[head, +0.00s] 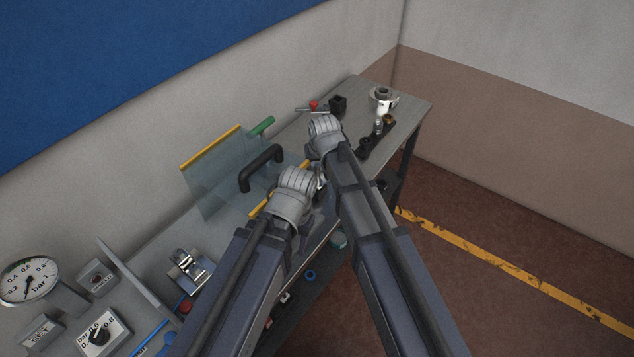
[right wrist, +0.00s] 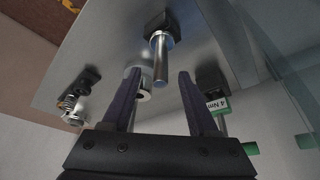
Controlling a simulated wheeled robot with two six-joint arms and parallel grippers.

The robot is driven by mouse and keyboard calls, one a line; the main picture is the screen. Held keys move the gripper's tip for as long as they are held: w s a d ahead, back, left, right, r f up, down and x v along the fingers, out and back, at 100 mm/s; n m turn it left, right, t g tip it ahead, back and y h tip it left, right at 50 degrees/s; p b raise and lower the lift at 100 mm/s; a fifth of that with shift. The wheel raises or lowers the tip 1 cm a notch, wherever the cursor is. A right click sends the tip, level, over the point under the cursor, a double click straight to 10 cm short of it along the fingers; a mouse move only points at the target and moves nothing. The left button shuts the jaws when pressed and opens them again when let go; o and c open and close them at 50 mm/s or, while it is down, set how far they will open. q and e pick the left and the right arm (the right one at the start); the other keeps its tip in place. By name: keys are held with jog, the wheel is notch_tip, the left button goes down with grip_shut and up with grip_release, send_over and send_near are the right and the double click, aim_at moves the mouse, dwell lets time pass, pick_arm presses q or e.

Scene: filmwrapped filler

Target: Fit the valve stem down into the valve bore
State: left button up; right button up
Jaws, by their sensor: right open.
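In the right wrist view, a bright steel pin with a black head, which looks like the valve stem (right wrist: 161,62), shows just past my open right gripper (right wrist: 160,72). No grip on it shows. A pale cylinder with a dark hole (right wrist: 143,96) is partly behind the left finger; I cannot tell if it is the valve bore. In the head view, a round metal flanged part with a central opening (head: 382,94) stands at the bench's far end. My right gripper (head: 325,130) is over the bench, fingers hidden. My left gripper (head: 297,185) is nearer; its jaws are hidden.
Clear panels with yellow edges (head: 209,147) and a black handle (head: 260,166) stand left of my grippers. A black block (head: 338,104) and small dark fittings (head: 365,145) are on the far bench. A gauge (head: 29,280) and control boxes (head: 101,333) fill the near left.

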aim_at(317, 179)
pick_arm(q)
notch_tip(317, 179, down, 4)
jog(key=b, duration=0.3)
jog(key=shift+f+b, duration=0.2)
jog(key=shift+b, duration=0.15)
pick_arm(e)
jog(key=x, duration=0.4)
jog(key=shift+s+f, duration=0.1)
jog(key=shift+f, duration=0.3)
jog(key=shift+r, duration=0.1)
pick_arm(q)
jog(key=shift+r, duration=0.1)
pick_arm(e)
jog(key=shift+c, duration=0.5)
grip_shut()
